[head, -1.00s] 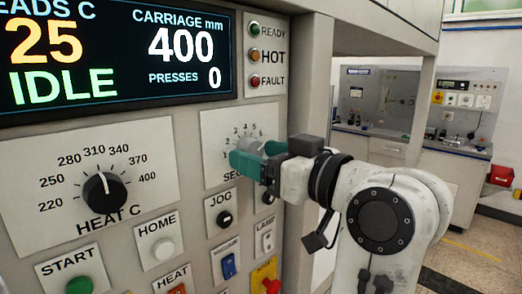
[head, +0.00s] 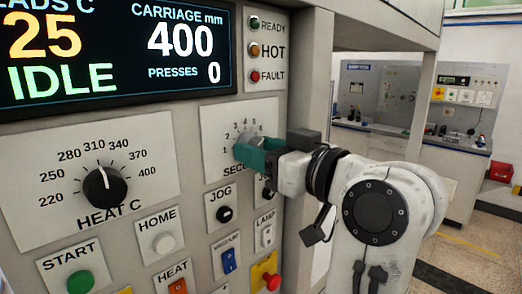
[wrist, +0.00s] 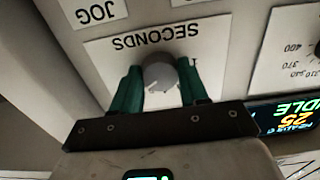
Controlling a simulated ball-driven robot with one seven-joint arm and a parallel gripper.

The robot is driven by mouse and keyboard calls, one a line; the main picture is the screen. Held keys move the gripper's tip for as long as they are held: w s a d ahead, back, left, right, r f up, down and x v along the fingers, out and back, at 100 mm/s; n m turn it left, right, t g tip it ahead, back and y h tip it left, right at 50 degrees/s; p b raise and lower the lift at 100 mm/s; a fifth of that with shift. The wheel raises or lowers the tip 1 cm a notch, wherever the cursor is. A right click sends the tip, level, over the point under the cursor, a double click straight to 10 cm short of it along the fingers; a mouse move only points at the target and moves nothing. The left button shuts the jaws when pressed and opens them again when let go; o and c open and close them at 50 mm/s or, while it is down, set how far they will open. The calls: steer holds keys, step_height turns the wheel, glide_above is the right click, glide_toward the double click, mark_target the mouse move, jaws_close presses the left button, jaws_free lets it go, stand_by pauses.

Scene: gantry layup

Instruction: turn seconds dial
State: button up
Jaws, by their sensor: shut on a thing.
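The seconds dial is a small round grey knob (wrist: 158,73) on a white plate lettered SECONDS, upside down in the wrist view. My gripper (wrist: 158,80) has its two green fingers on either side of the knob, shut on it. In the head view, my gripper (head: 250,153) reaches the dial plate (head: 212,135) from the right. The numbers 1 to 6 show around the dial there. The fingers cover most of the knob, and I cannot tell which number it points to.
The black HEAT C dial (head: 105,188) is to the left. The JOG knob (head: 224,214), LAMP switch (head: 267,237) and red button (head: 272,282) sit below. The display (head: 110,55) above reads IDLE. A panel upright (head: 305,80) stands close by my wrist.

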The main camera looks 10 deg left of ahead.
steer(key=shift+n, duration=0.3)
steer(key=n+b, duration=1.3)
steer(key=n, duration=1)
steer(key=shift+w, duration=0.1)
stand_by(0.4)
steer(key=o, duration=1.1)
steer(key=shift+r, duration=0.1)
steer(key=shift+c, duration=0.2)
steer(key=shift+d, duration=0.15)
